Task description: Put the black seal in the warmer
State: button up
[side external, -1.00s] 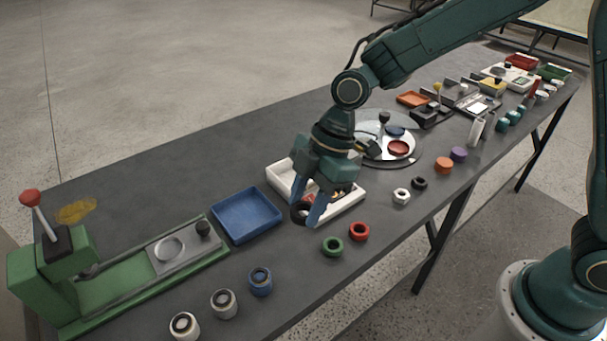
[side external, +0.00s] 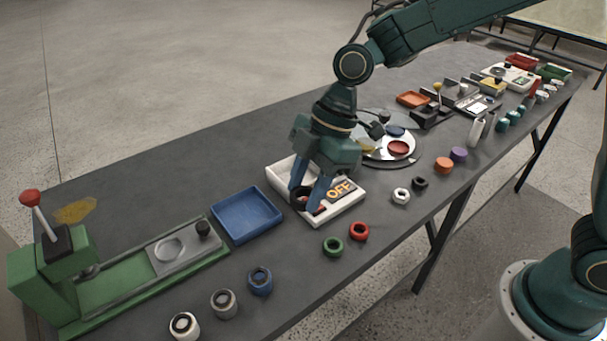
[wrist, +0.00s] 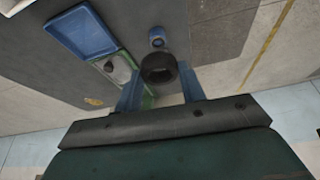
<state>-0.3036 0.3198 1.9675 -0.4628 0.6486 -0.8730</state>
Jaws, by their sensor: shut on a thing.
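My gripper (side external: 309,197) is shut on a black seal (side external: 301,200), a thick ring held between the two fingers. The seal also shows at the fingertips in the wrist view (wrist: 158,68), with its hole visible. The warmer (side external: 281,173) appears to be the white box with an "OFF" display on the table. In the side view the seal and fingertips overlap the box's near left part. I cannot tell whether the seal touches it. My gripper hides part of the inside.
A blue tray (side external: 247,214) stands left of the white box, beyond it a green lever press (side external: 60,262). Green (side external: 333,246) and red (side external: 359,231) rings lie in front. White (side external: 401,195) and black (side external: 420,183) rings lie to the right. A round plate (side external: 405,160) stands behind.

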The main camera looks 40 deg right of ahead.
jog(key=shift+w, duration=0.1)
jog(key=shift+w+a+r, duration=0.1)
jog(key=shift+w+r, duration=0.1)
jog(key=shift+w, duration=0.3)
jog(key=w+d+r, duration=0.2)
jog(key=w+d, duration=0.1)
jog(key=w, duration=0.9)
jog(key=w+d+f, duration=0.1)
jog(key=w+d, duration=0.7)
jog(key=d, duration=0.4)
jog(key=shift+w+d+n, duration=0.2)
jog(key=shift+w+n, duration=0.05)
jog(key=shift+n, duration=0.15)
jog(key=shift+f, duration=0.2)
